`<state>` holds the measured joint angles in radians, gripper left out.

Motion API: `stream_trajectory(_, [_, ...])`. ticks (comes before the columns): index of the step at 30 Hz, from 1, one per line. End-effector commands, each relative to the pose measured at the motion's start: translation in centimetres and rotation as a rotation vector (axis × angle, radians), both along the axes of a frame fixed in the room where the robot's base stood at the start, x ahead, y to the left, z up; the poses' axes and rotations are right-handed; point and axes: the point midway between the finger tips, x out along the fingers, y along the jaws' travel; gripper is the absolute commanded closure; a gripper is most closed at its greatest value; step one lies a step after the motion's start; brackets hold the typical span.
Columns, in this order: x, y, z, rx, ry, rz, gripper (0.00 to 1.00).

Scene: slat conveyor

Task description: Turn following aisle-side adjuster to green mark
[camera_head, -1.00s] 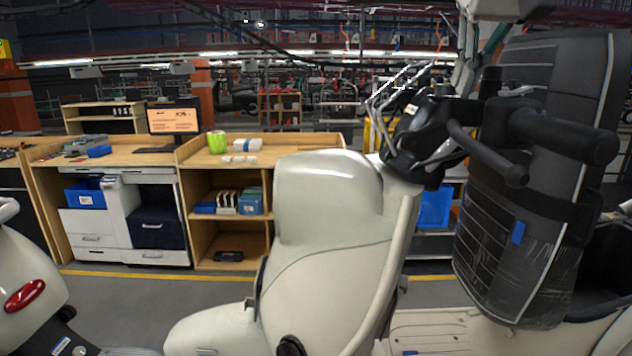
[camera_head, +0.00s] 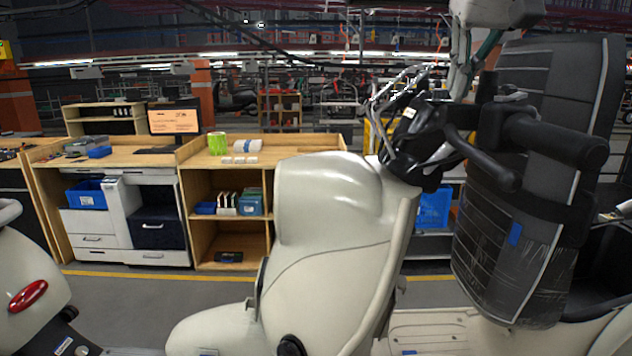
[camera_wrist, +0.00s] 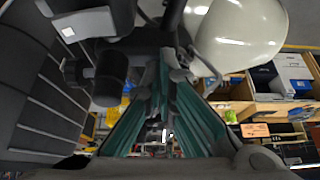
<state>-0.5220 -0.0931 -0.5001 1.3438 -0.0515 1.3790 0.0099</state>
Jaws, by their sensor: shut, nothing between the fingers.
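In the head view a cream scooter body (camera_head: 330,215) stands in the middle, with dark handlebar parts (camera_head: 430,140) at its upper right. My gripper (camera_wrist: 165,60) is shut and empty in the wrist view, with teal fingers reaching towards dark bars and knobs. In the head view its teal part shows at the upper right, close to these dark parts; contact cannot be told. A black cylindrical grip (camera_wrist: 110,75) is beside the fingers in the wrist view. I cannot make out the adjuster or a green mark in either view.
A black quilted cover (camera_head: 520,210) with a blue tag is at the right. Part of another cream scooter with a red reflector (camera_head: 28,296) is at the left edge. A wooden workbench (camera_head: 130,157) with a monitor (camera_head: 175,119) stands behind. The aisle floor between is clear.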

Motion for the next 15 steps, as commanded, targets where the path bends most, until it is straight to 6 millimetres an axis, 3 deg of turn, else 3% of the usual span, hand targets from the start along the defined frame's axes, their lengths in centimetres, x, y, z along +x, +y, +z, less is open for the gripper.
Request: stream_trajectory(15, [-0.17, 0.62, -0.14, 0.0, 0.006, 0.002, 1.0])
